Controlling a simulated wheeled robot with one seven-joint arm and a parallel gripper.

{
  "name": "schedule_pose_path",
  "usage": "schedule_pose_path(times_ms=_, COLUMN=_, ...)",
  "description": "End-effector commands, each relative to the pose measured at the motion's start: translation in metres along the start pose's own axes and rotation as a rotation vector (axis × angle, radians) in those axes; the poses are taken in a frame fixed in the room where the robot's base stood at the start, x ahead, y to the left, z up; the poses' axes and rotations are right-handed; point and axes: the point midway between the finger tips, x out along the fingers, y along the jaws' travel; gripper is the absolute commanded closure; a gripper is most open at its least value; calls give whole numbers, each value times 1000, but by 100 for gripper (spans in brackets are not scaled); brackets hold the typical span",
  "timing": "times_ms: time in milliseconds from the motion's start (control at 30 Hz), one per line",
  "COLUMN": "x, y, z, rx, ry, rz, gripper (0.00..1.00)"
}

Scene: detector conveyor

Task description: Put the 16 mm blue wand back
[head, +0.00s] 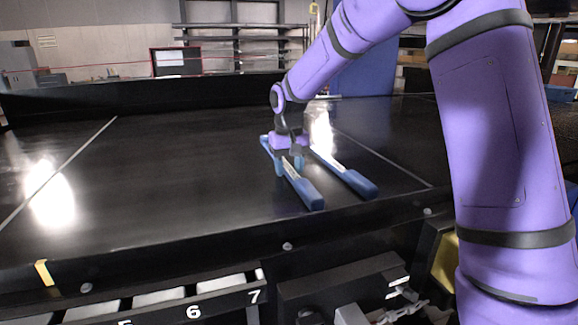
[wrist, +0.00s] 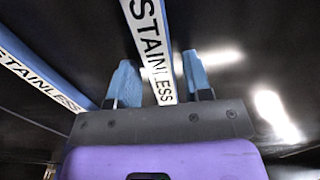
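Two blue wands with white labels lie on the black conveyor belt. The left wand (head: 307,194) is under my gripper (head: 289,165), and the right wand (head: 357,180) lies beside it. In the wrist view my blue fingertips (wrist: 162,82) stand on either side of one wand (wrist: 152,42), whose label reads STAINLESS. The fingers are apart, with narrow gaps to the wand. The other wand (wrist: 45,78) shows at the left of the wrist view. I see no 16 mm marking, so I cannot tell either wand's size from these frames.
A dark rail (head: 180,95) runs along the belt's back. The belt's left half (head: 160,160) is clear.

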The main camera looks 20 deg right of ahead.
Motion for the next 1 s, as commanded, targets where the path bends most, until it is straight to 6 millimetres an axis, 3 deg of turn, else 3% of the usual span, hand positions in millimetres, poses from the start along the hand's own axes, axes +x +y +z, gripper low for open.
schedule_pose_path(times_ms=433, x=-10, y=0, z=0, rx=0, ry=1, rz=0, gripper=47)
schedule_pose_path(times_ms=1000, x=-109, y=0, z=0, rx=0, ry=2, rz=0, gripper=47)
